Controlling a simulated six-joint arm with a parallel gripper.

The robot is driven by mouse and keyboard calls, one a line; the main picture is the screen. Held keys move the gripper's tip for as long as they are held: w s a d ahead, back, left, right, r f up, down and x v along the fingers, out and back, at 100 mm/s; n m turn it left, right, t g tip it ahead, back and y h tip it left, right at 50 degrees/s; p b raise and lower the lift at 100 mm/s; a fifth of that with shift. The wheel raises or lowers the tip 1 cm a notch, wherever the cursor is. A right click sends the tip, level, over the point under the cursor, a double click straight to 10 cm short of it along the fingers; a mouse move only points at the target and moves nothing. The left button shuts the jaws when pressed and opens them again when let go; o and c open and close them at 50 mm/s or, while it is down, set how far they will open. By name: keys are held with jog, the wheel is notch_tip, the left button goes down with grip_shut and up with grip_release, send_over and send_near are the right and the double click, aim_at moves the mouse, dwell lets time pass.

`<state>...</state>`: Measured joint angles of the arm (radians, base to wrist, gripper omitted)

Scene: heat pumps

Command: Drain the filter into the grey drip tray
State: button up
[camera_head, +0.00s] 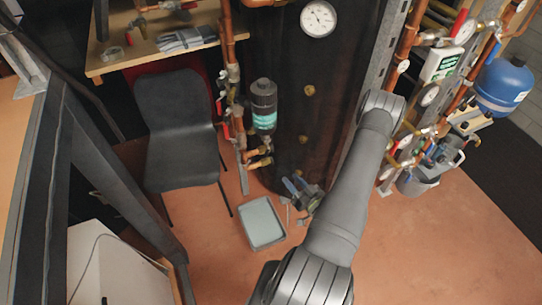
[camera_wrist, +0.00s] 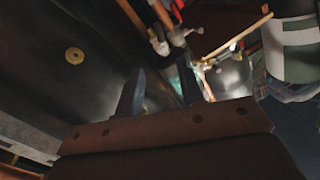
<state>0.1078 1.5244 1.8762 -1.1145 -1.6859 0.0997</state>
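The filter (camera_head: 264,108) is a dark upright cylinder with a teal label, mounted on the copper pipework in front of the black tank. The grey drip tray (camera_head: 263,224) lies on the floor below it, slightly to the front. In the wrist view, a dark cylinder with a pale green band (camera_wrist: 292,42), likely the filter, is cut off at upper right. My gripper (camera_wrist: 160,85) shows two dark fingers standing apart, with no held object visible between them.
The black tank (camera_head: 312,85) with a gauge stands behind. Copper pipes and red-handled valves run beside the filter. A black chair (camera_head: 181,130) stands left of the tray. A blue vessel (camera_head: 503,85) hangs at right. Open floor (camera_head: 440,250) lies at lower right.

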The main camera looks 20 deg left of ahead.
aim_at(267, 152)
jog(key=x, duration=1.6)
jog(key=shift+w+a, duration=0.1)
jog(key=shift+a, duration=0.15)
jog(key=shift+c, duration=0.4)
grip_shut()
